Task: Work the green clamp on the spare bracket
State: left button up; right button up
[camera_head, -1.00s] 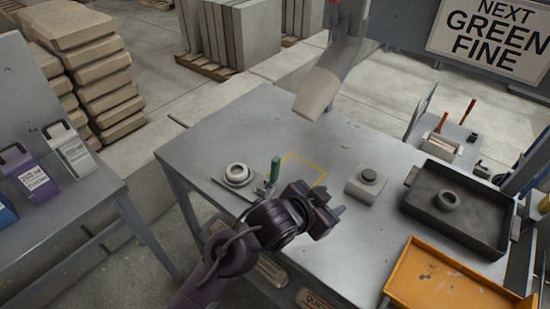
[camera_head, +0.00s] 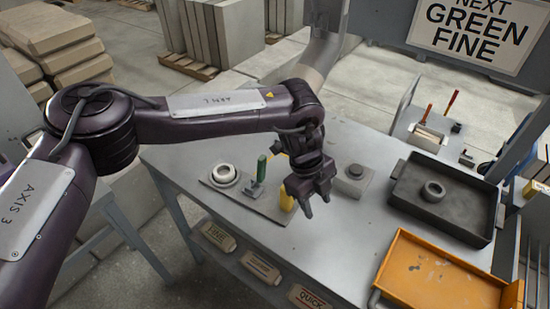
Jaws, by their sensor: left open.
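A green upright clamp handle (camera_head: 261,168) stands on a flat grey plate (camera_head: 242,200) on the table, with a small metal base below it. A pale ring (camera_head: 224,174) sits at the plate's left end. A yellow upright piece (camera_head: 287,197) stands at the plate's right end, partly hidden by my left gripper. My left gripper (camera_head: 318,206) points down, open and empty, just right of the yellow piece. I cannot tell whether it touches that piece. It is to the right of the green handle and apart from it. My right gripper is not in view.
A grey block with a round knob (camera_head: 354,178) is right of my left gripper. A dark tray (camera_head: 405,207) holding a ring and an orange tray (camera_head: 395,262) fill the table's right side. A sign (camera_head: 480,30) reads "NEXT GREEN FINE". A pale hose-like piece (camera_head: 318,50) hangs behind my arm.

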aim_at(261, 157)
pick_arm(q)
jog(key=w+a+r+n+y, duration=0.1)
jog(key=w+a+r, duration=0.2)
jog(key=a+r, duration=0.1)
jog(key=w+a+r+n+t+y, duration=0.1)
jog(key=w+a+r, duration=0.2)
jog(key=a+r, duration=0.1)
jog(key=w+a+r+n+y, duration=0.1)
jog(key=w+a+r, duration=0.2)
jog(key=a+r, duration=0.1)
jog(key=shift+a+n, duration=0.4)
notch_tip(261, 157, down, 7)
jog(key=shift+r+p, duration=0.15)
jog(key=shift+p, duration=0.95)
jog(key=shift+f, duration=0.55)
jog(key=shift+c, duration=0.3)
grip_shut()
